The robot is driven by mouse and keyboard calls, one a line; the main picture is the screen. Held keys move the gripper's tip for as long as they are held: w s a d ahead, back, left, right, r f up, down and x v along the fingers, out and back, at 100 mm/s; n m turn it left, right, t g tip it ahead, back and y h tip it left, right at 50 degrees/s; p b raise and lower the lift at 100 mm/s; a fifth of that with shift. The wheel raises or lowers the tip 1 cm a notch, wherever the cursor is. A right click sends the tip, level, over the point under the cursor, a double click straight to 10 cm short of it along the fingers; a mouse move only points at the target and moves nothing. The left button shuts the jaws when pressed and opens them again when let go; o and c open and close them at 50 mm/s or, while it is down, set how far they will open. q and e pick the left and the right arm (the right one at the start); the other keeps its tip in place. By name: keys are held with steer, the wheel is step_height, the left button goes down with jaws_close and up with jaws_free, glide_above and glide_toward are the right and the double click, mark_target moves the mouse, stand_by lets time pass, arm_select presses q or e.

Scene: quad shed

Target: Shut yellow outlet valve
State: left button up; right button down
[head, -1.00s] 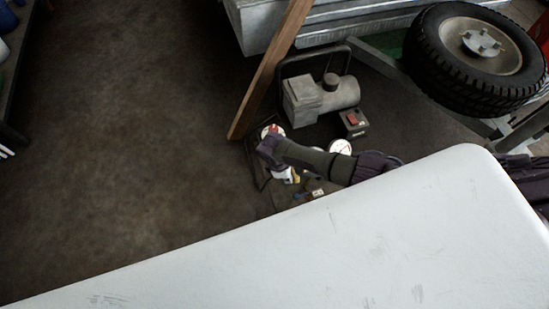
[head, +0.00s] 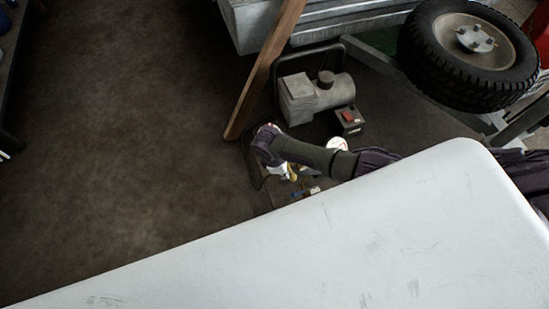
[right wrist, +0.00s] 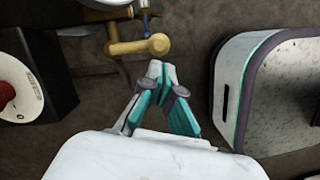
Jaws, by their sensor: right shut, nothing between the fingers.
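The yellow valve (right wrist: 138,47) shows in the right wrist view as a brass-yellow piece lying crosswise, with a rounded knob at its right end. A small blue part sits above it. My right gripper (right wrist: 157,70) has its fingertips together and is empty. In that view its tips lie just below the rounded end; I cannot tell whether they touch it. In the head view, the forearm hides most of my right gripper (head: 282,172) and the valve area beside the compressor (head: 313,93). My left gripper is out of view.
A switch box (head: 348,120) and a partly covered gauge (head: 337,144) are close to my forearm. A wooden post (head: 262,75) stands left of the compressor. A wheel (head: 472,52) is at upper right. Open floor (head: 130,150) lies left; a white surface fills the foreground.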

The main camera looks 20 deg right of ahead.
steer(key=v, duration=0.9)
steer(key=shift+r, duration=0.35)
steer(key=shift+w+a, duration=0.1)
steer(key=shift+a, duration=0.05)
steer(key=s+f+m+t+y, duration=0.1)
steer(key=s+f+m+y, duration=0.35)
steer(key=s+f, duration=0.75)
steer(key=s+d+f+m+t+h, duration=0.1)
steer(key=s+d+f+m, duration=0.2)
steer(key=s+f, duration=0.3)
steer(key=s+d+f+m+t+h, duration=0.1)
steer(key=s+d+f+m, duration=0.2)
steer(key=s, duration=0.4)
arm_select(q)
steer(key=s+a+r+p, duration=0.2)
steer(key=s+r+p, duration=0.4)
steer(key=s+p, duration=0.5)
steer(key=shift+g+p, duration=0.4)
steer(key=shift+p, duration=0.85)
arm_select(e)
steer(key=s+d+r+g, duration=0.1)
steer(key=s+r, duration=0.4)
steer(key=s, duration=0.6)
steer(key=shift+d+r, duration=0.15)
